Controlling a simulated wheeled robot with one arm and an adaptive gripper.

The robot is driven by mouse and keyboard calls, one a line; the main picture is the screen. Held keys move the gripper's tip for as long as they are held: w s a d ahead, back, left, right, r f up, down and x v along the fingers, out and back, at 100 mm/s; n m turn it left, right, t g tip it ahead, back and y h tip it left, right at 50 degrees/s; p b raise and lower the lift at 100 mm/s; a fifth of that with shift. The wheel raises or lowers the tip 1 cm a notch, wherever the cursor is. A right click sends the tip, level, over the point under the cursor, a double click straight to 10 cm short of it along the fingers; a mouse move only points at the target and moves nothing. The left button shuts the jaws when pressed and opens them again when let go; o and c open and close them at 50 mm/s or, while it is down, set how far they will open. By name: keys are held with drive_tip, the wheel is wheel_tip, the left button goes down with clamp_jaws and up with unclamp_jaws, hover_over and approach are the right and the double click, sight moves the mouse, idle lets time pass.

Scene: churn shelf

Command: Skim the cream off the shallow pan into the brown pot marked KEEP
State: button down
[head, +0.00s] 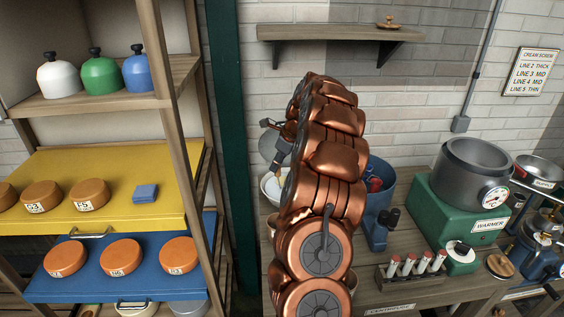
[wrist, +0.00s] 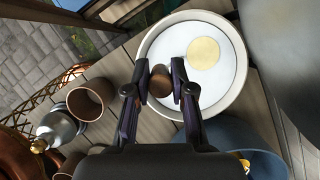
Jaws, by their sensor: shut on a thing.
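The shallow pan (wrist: 236,98) is white and round, with white liquid inside and a pale yellow disc (wrist: 203,53) towards its upper right. I cannot tell whether that disc is cream or part of a tool. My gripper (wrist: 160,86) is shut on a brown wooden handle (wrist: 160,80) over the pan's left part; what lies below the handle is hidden. A brown pot (wrist: 75,104), open and seemingly empty, stands left of the pan; no KEEP mark is readable. In the head view the white pan (head: 266,188) is partly behind my arm.
A blue container (wrist: 235,130) stands close below the pan in the wrist view. A large grey round surface (wrist: 290,40) is at its right. A silver vessel (wrist: 58,128) is near the brown pot. In the head view, a green warmer (head: 450,209) stands right on the bench.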

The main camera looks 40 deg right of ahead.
drive_tip(key=shift+s+a+b, duration=0.5)
drive_tip(key=shift+s+a, duration=1.35)
drive_tip(key=shift+s, duration=1.6)
drive_tip(key=w+d+r+p, duration=0.2)
drive_tip(key=r+p, duration=0.3)
drive_tip(key=r, duration=0.4)
drive_tip(key=shift+w+d+p, duration=0.3)
drive_tip(key=shift+w+d, duration=0.05)
drive_tip(key=shift+w, duration=0.2)
drive_tip(key=shift+r, duration=0.1)
